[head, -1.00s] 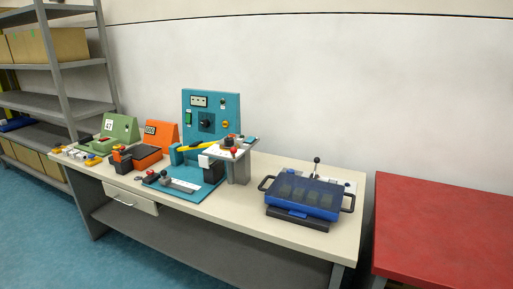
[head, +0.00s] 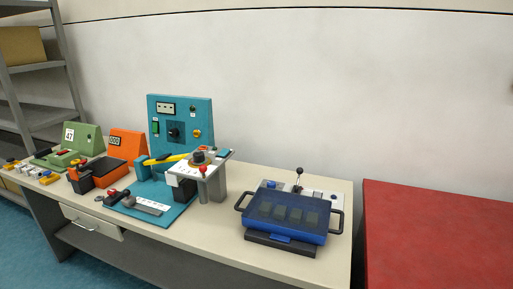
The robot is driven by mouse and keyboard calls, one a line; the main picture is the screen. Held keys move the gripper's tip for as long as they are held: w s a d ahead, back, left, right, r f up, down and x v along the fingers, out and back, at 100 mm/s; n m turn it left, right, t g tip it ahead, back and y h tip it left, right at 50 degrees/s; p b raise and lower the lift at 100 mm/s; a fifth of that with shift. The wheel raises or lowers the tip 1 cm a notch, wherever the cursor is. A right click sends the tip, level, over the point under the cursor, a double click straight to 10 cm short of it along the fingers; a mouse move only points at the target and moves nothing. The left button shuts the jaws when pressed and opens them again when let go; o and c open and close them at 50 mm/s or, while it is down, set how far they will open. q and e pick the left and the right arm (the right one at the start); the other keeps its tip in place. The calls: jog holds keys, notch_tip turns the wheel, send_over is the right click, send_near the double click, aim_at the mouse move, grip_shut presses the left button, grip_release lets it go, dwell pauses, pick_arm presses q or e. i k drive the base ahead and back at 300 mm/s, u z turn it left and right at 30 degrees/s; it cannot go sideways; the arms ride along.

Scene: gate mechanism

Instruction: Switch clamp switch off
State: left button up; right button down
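No part is clearly labelled as the clamp switch at this size. A teal machine with an upright panel (head: 203,116) stands on the bench. The panel carries a small display (head: 165,108), a green switch (head: 156,128), a black rotary knob (head: 175,132) and a yellow button (head: 197,134). A grey stand in front of it bears a red-knobbed lever (head: 202,170) and a yellow-handled part (head: 165,159). A black-knobbed lever (head: 299,174) stands upright on a white plate behind a blue lidded case (head: 287,217). Neither of my grippers shows.
The cream bench (head: 222,238) also holds an orange machine (head: 127,144) and a green machine (head: 85,140) at the left. A red table (head: 435,230) stands at the right, past a gap. A grey shelf rack (head: 40,68) stands at the far left.

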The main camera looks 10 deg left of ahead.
aim_at(224, 152)
jog(key=u, duration=0.25)
jog(key=i, duration=0.5)
jog(key=u, duration=0.55)
jog(key=k, duration=0.45)
jog(key=u, duration=0.4)
jog(key=i, duration=0.65)
jog(key=z, duration=1.6)
